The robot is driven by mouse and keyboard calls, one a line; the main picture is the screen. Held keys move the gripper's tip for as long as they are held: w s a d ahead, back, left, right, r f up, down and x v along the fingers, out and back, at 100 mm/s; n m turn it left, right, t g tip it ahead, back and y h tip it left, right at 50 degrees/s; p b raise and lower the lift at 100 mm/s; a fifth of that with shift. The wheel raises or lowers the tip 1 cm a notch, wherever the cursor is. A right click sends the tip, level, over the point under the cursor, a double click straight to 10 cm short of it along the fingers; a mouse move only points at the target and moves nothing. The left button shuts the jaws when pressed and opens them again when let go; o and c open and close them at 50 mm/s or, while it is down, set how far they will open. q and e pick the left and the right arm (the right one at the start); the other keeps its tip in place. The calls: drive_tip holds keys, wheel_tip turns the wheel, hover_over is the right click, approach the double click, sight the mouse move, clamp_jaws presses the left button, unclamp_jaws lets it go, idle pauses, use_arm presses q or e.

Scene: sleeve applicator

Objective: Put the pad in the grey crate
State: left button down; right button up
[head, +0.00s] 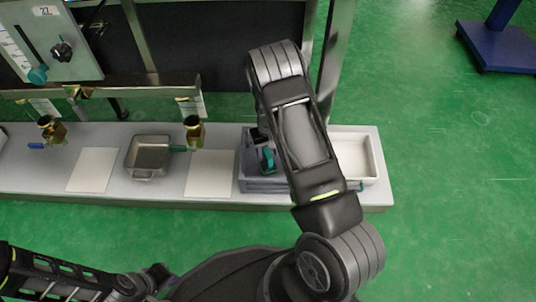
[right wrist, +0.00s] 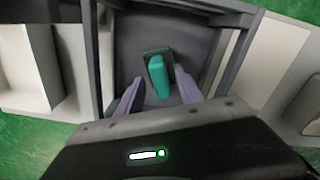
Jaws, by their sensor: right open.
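The pad, a dark piece with a teal handle (right wrist: 158,77), lies inside the grey crate (right wrist: 222,14). In the head view the teal handle (head: 268,158) shows in the grey crate (head: 262,185), just left of my right arm. My right gripper (right wrist: 158,92) is open above the crate, its two purple-grey fingers on either side of the handle's near end. A gap shows on each side of the handle. In the head view my right arm hides most of this gripper. My left arm enters at the lower left; its gripper end (head: 150,281) is dark and its jaws are unclear.
A white tray (head: 372,158) stands right of the crate on the bench (head: 110,190). To the left are white sheets (head: 212,173), a metal pan (head: 150,155) and brass fittings (head: 194,132). A panel with a knob (head: 62,50) stands behind.

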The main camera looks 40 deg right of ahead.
wheel_tip(320, 180, up, 9)
drive_tip(key=p, duration=0.2)
drive_tip(key=shift+p, duration=0.4)
